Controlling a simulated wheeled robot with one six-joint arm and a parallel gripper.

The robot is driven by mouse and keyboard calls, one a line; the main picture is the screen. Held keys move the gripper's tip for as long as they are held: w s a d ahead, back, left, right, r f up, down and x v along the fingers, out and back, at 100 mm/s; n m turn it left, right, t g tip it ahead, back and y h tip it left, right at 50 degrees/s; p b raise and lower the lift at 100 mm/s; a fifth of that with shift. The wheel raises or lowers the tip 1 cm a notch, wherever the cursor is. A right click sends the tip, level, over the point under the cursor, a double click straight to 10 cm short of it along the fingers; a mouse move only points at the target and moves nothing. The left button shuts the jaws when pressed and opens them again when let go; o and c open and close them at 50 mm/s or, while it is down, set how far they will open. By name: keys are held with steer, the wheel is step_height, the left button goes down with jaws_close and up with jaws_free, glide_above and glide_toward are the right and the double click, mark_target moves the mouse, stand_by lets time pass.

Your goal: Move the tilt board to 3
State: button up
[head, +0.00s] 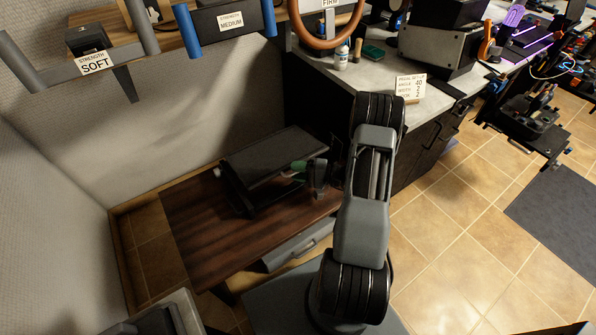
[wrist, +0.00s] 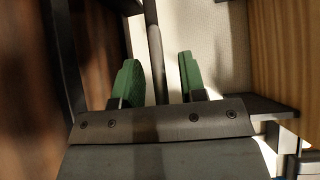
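The tilt board (head: 272,158) appears to be the dark, flat, tilted panel on a low brown wooden table in the head view. I can read no numbers on it. My gripper (head: 296,172) is at its right edge, partly hidden under or behind it. In the wrist view my gripper (wrist: 160,80) has two green finger pads standing apart. A dark bar (wrist: 155,45) runs between them, with a gap visible at least on its right side. I cannot tell whether the bar is part of the board.
The brown wooden table (head: 190,235) stands against grey partition walls. Overhead are a shelf with strength signs and a brown ring (head: 325,40).

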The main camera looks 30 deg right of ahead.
jaws_close()
stand_by(0.3)
steer(key=r, duration=0.1)
steer(key=w+r+p, duration=0.1)
steer(key=r, duration=0.1)
steer(key=shift+w+r, duration=0.1)
steer(key=shift+r, duration=0.05)
jaws_free()
